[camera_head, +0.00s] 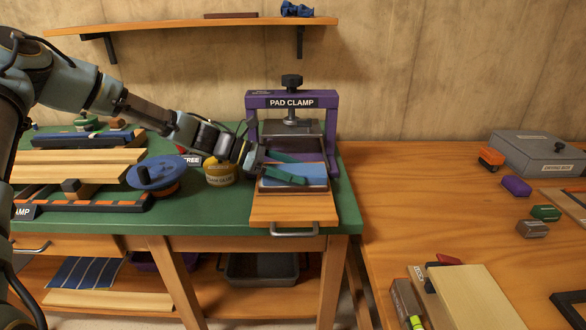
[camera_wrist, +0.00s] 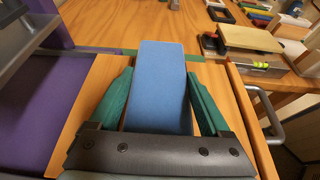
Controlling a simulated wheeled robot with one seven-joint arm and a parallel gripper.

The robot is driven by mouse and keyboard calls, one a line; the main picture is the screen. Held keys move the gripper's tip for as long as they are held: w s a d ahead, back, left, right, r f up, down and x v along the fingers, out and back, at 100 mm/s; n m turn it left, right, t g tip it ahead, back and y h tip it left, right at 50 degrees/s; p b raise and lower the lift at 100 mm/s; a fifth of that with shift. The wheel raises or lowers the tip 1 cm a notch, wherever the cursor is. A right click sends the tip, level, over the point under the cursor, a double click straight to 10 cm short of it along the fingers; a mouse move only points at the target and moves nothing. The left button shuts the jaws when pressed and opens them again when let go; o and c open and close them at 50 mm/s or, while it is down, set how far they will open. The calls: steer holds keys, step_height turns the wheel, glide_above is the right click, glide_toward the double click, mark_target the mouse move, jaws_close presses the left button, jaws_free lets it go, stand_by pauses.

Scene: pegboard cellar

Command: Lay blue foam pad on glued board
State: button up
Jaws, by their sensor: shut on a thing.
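The blue foam pad (camera_wrist: 160,85) is between the two green fingers of my gripper (camera_wrist: 160,74), which are shut on its sides near the fingertips. In the head view the pad (camera_head: 310,173) is at the front of the purple pad clamp (camera_head: 292,102), with my gripper (camera_head: 308,170) reaching in from the left. A board with a dark edge (camera_head: 292,188) lies below the pad on the clamp's wooden tray (camera_head: 290,208). The pad and fingers hide most of the board, so its glue cannot be seen. I cannot tell whether the pad touches the board.
The clamp's press plate (camera_head: 290,130) is close behind my gripper. The wooden table (camera_head: 400,200) at right has free room on its left part.

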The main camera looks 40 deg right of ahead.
steer(key=o, duration=1.3)
steer(key=b+v, duration=0.2)
steer(key=v, duration=1)
steer(key=a+f+y, duration=0.1)
steer(key=a, duration=0.1)
steer(key=a+f+m+t, duration=0.1)
steer(key=a+f+m+t+y, duration=0.1)
steer(key=a, duration=0.1)
steer(key=shift+s+a+f+y, duration=0.3)
steer(key=shift+a, duration=0.05)
steer(key=a+f+m+t+y, duration=0.1)
steer(key=a, duration=0.2)
steer(key=a+m+y, duration=0.1)
steer(key=a, duration=0.3)
steer(key=a+f+m+t+y, duration=0.1)
steer(key=a, duration=0.2)
steer(key=shift+w+a+f+t, duration=0.3)
steer(key=shift+a, duration=0.05)
steer(key=s+a+r+m+t+y, duration=0.1)
steer(key=a+m+t, duration=0.1)
steer(key=a, duration=0.6)
steer(key=s+a+r+m+t+y, duration=0.1)
steer(key=a+r+m+y, duration=0.1)
steer(key=a, duration=0.6)
steer(key=s+a+r+m+t+y, duration=0.1)
steer(key=a+m+t, duration=0.1)
steer(key=a, duration=0.6)
steer(key=shift+r+t+y, duration=0.25)
steer(key=shift+t+y, duration=0.05)
steer(key=shift+y, duration=0.1)
